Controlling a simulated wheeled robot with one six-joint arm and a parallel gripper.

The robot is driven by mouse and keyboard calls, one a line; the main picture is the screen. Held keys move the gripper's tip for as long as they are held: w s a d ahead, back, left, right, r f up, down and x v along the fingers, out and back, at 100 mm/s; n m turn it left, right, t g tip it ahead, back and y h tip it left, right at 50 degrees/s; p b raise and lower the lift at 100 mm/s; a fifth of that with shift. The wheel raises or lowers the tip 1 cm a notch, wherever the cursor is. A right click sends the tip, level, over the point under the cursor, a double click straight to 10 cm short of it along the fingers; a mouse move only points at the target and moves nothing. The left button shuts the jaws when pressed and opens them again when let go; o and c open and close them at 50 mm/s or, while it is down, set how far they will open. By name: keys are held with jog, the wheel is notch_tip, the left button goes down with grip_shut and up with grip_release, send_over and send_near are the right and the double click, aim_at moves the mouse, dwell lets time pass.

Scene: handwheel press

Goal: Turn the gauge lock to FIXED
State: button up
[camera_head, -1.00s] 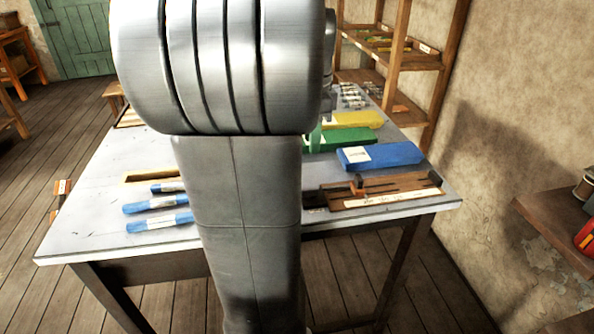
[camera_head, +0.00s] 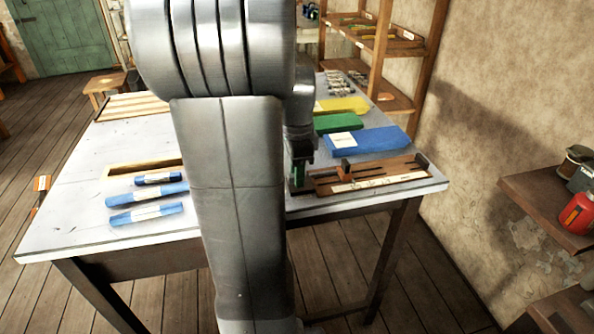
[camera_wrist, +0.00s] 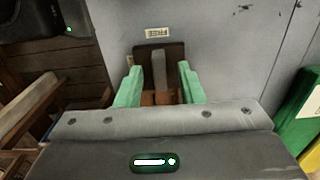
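The gauge lock shows in the wrist view as a grey upright lever (camera_wrist: 159,68) on a dark brown base. A small label reading FREE (camera_wrist: 158,33) lies just beyond it. My gripper (camera_wrist: 160,72) is open, with one green finger on each side of the lever. I cannot tell whether either finger touches it. No FIXED label is readable. In the head view my gripper (camera_head: 298,178) is low over the left end of the wooden gauge board (camera_head: 385,178), and my arm hides part of that end.
A blue block (camera_head: 372,141), a green block (camera_head: 338,122) and a yellow block (camera_head: 343,105) lie behind the board. Blue-wrapped rods (camera_head: 147,214) and a wooden tray (camera_head: 140,168) lie on the grey table (camera_head: 85,200) at left. A wall shelf (camera_head: 550,205) stands at right.

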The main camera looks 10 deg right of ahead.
grip_shut()
jog(key=shift+n, duration=0.3)
jog(key=n+p, duration=0.2)
jog(key=n, duration=0.1)
jog(key=shift+s+r, duration=0.15)
jog(key=n+p, duration=0.1)
jog(key=n, duration=0.4)
jog(key=shift+s+d+n+p, duration=0.15)
jog(key=shift+n+p, duration=0.25)
jog(key=n+p, duration=0.1)
jog(key=n, duration=0.3)
jog(key=shift+d, duration=0.15)
jog(key=shift+d+n+p, duration=0.15)
jog(key=shift+n+p, duration=0.25)
jog(key=shift+n, duration=1.8)
